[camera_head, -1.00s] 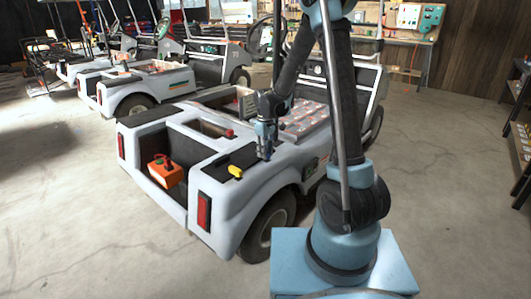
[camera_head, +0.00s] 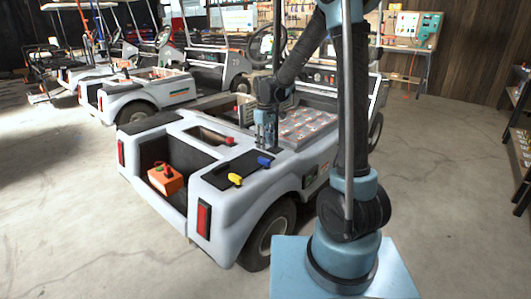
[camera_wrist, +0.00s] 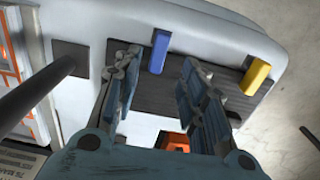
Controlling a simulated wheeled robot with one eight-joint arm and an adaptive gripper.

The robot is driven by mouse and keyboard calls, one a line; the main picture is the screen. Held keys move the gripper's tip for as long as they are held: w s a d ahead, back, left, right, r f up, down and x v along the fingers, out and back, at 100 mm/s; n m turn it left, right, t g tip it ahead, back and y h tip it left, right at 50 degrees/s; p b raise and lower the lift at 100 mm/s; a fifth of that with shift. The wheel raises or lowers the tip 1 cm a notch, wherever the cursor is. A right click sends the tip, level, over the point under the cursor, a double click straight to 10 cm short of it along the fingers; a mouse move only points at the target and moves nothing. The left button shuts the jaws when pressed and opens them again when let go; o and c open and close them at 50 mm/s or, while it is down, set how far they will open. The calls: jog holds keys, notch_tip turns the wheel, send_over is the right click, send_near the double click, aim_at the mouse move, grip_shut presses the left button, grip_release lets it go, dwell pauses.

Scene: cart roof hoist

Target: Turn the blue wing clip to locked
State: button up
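The blue wing clip (camera_head: 264,161) sits on a dark strip on the cart's rear deck. It also shows in the wrist view (camera_wrist: 158,51), its long side pointing roughly up the picture. My gripper (camera_head: 268,146) is just beyond the blue clip in the head view. In the wrist view my gripper (camera_wrist: 161,64) is open, one finger to each side of the blue clip's near end. No contact shows, and I cannot tell the height gap. A yellow wing clip (camera_head: 235,179) is on the same strip, right of my fingers in the wrist view (camera_wrist: 256,76).
The white cart (camera_head: 235,222) has an open rear bay holding an orange box (camera_head: 165,179) with a red knob. A tray of packed items (camera_head: 306,127) lies behind my gripper. Other carts stand at the back left.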

jog(key=shift+r, duration=1.75)
jog(key=shift+d, duration=0.1)
jog(key=s+d+r+m+t, duration=0.1)
jog(key=s+d+r+m, duration=0.2)
jog(key=s+d, duration=0.5)
jog(key=s+d+r+m, duration=0.2)
jog(key=s+d, duration=0.5)
jog(key=s+d+f+m, duration=0.2)
jog(key=s+d+f, duration=0.2)
jog(key=s, duration=0.4)
jog(key=s+d+f+m+t, duration=0.1)
jog(key=s+d+f+m, duration=0.2)
jog(key=s, duration=0.5)
jog(key=shift+s+d+f, duration=0.25)
jog(key=shift+d+f, duration=0.15)
jog(key=shift+d, duration=0.45)
